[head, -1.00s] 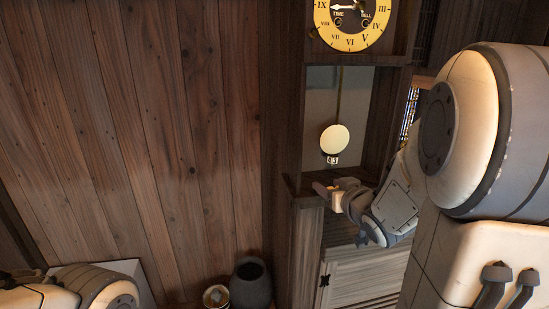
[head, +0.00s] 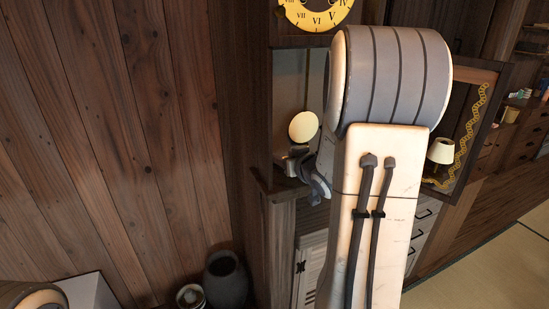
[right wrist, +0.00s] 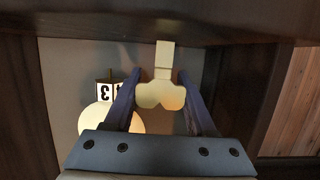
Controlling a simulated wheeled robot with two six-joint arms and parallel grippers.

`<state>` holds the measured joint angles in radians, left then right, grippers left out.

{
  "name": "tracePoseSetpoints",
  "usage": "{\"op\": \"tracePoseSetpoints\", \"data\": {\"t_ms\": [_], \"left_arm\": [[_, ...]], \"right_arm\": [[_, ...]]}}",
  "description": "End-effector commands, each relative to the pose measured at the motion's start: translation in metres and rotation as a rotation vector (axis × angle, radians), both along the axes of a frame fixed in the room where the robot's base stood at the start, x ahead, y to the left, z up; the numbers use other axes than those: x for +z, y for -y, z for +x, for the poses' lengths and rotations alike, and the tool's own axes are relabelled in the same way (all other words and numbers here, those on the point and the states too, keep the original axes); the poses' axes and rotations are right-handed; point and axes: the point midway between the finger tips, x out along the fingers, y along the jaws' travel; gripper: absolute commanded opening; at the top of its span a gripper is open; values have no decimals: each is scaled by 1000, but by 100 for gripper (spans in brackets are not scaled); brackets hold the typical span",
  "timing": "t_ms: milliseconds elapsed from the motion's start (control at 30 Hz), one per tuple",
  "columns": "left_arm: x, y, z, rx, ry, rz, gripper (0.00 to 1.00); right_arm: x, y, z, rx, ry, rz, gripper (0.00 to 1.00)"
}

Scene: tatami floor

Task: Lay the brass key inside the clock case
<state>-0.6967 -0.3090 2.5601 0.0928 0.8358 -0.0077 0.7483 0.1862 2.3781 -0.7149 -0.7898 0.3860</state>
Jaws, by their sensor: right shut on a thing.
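The clock case (head: 260,120) is dark wood, with its pendulum compartment open at the front. The round brass pendulum bob (head: 303,126) hangs inside it. My right gripper (head: 293,158) is at the opening, just below the bob in the head view. In the right wrist view, which is upside down, the brass key (right wrist: 160,92) is between the fingers of my right gripper (right wrist: 160,100), its lobed end towards the camera. The bob (right wrist: 105,118) is beside them to the left. The head view does not show the key clearly. My left gripper is out of frame.
The case's dark board (right wrist: 150,22) and side wall (right wrist: 262,105) are close around the gripper. A numbered tag (right wrist: 108,92) hangs by the bob. A dark vase (head: 226,280) and a small pot (head: 190,297) stand at lower left.

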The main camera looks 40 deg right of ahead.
Motion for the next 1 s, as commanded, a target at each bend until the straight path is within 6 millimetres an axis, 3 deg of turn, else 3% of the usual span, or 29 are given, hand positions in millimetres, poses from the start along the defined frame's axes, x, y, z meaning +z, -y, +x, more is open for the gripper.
{"op": "tracePoseSetpoints", "data": {"t_ms": [400,433,467,867,1000], "left_arm": [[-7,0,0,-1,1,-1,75],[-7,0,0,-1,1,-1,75],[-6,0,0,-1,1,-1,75],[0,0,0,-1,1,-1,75],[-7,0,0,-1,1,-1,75]], "right_arm": [[-7,-3,2,6,3,-2,3],[-7,-3,2,5,3,-2,60],[-6,-3,2,5,3,-2,69],[1,-1,1,3,3,-2,69],[4,-5,-17,0,5,-5,69]]}}
